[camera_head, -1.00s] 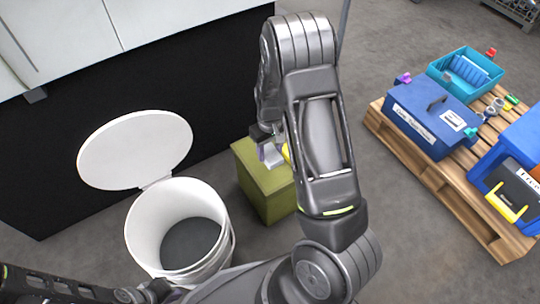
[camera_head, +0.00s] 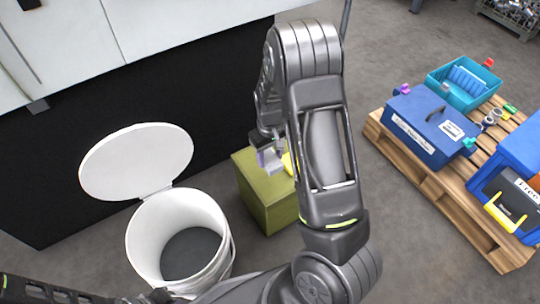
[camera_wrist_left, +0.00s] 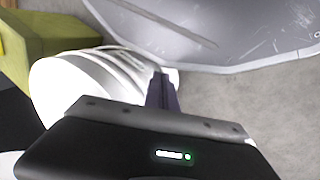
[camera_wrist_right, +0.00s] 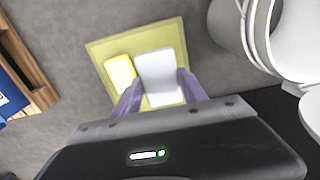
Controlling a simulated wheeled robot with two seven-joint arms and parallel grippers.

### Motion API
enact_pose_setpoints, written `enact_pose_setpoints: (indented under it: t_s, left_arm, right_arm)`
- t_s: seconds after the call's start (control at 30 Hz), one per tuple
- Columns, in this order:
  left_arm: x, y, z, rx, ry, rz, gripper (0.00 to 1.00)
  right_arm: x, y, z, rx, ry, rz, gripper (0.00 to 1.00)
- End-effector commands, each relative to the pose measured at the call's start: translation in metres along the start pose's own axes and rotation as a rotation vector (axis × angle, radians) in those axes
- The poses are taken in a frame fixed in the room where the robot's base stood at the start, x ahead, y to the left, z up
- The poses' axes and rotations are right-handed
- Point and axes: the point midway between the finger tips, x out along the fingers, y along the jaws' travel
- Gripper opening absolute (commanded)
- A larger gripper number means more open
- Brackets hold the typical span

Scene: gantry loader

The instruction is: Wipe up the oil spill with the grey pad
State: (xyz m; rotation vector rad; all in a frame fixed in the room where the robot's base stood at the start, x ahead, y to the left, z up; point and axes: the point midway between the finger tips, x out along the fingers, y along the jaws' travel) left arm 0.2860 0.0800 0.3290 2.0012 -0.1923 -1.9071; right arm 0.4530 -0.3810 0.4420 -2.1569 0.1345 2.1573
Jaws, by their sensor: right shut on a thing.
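The grey pad (camera_wrist_right: 158,72) is a pale block between the fingers of my right gripper (camera_wrist_right: 158,88), which is shut on it. In the head view my right gripper (camera_head: 268,158) is over the top of an olive-green box (camera_head: 268,205), largely covered by my arm. I cannot tell whether the pad touches the box top. I cannot make out the oil spill in any view.
A white bucket (camera_head: 150,240) with its round lid (camera_head: 135,162) open stands left of the box. A wooden pallet (camera_head: 440,190) at right carries a blue case (camera_head: 425,125), a teal bin (camera_head: 450,92) and other items. Grey floor is clear between box and pallet.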

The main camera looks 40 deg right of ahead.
Motion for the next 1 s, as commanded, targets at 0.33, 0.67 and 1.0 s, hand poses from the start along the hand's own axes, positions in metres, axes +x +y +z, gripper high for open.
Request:
enact_pose_setpoints:
  t_s: [0.33,0.67,1.0]
  left_arm:
    - [0.0,0.0,0.0,0.0,0.0,0.0,0.0]
    - [0.0,0.0,0.0,0.0,0.0,0.0,0.0]
    - [0.0,0.0,0.0,0.0,0.0,0.0,0.0]
  right_arm:
    - [-0.002,-0.002,-0.002,-0.002,0.001,-0.001,0.17]
    - [-0.068,-0.055,-0.049,-0.05,0.011,-0.013,0.17]
    - [-0.209,-0.16,-0.079,-0.115,0.008,-0.009,0.17]
